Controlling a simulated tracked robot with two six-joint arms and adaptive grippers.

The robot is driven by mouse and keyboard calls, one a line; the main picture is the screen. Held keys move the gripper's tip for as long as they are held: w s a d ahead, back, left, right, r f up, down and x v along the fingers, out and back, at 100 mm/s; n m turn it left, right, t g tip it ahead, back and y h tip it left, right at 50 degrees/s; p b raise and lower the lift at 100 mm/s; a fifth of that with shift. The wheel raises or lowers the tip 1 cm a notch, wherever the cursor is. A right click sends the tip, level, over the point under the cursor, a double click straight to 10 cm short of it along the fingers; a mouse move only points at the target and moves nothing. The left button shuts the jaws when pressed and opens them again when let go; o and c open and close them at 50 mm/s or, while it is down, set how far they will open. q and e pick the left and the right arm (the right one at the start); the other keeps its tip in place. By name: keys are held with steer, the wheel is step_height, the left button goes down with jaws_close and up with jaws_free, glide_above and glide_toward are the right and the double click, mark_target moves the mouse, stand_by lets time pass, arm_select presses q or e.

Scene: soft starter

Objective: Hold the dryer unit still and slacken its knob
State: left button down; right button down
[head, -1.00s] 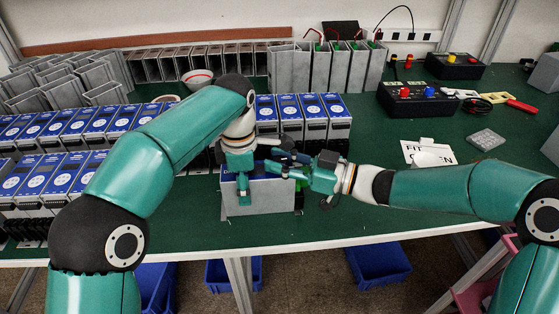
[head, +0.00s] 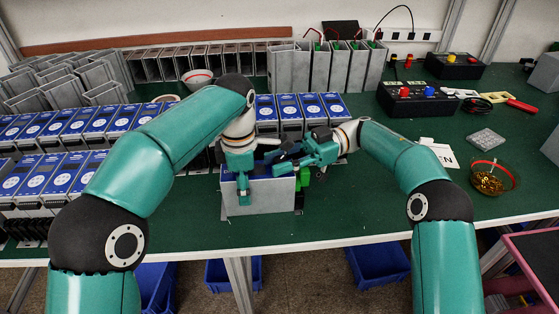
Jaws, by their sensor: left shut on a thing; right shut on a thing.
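The dryer unit, a grey box with a blue top (head: 262,200), stands near the front edge of the green bench. My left gripper (head: 243,188) reaches down over it and is shut on it, one finger showing against its front face. My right gripper (head: 283,164) comes in from the right, tilted, shut at the top of the unit. Its fingers cover the knob, so I cannot see the knob itself. Green connectors (head: 303,176) show at the unit's right side.
Rows of blue-topped units (head: 50,178) fill the left, with more behind (head: 289,108). Grey empty housings (head: 345,70) stand at the back. A glass bowl (head: 489,181) of brass parts, a white sign (head: 440,153) and a black box with buttons (head: 420,100) are on the right.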

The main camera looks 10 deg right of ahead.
steer(key=shift+w+r+n+g+h, duration=0.1)
steer(key=shift+n+g+h, duration=0.3)
steer(key=shift+n+g, duration=0.3)
steer(key=shift+g, duration=0.4)
steer(key=c, duration=0.8)
jaws_free()
steer(key=shift+c, duration=0.2)
steer(key=shift+m+t, duration=0.4)
steer(key=shift+t, duration=0.3)
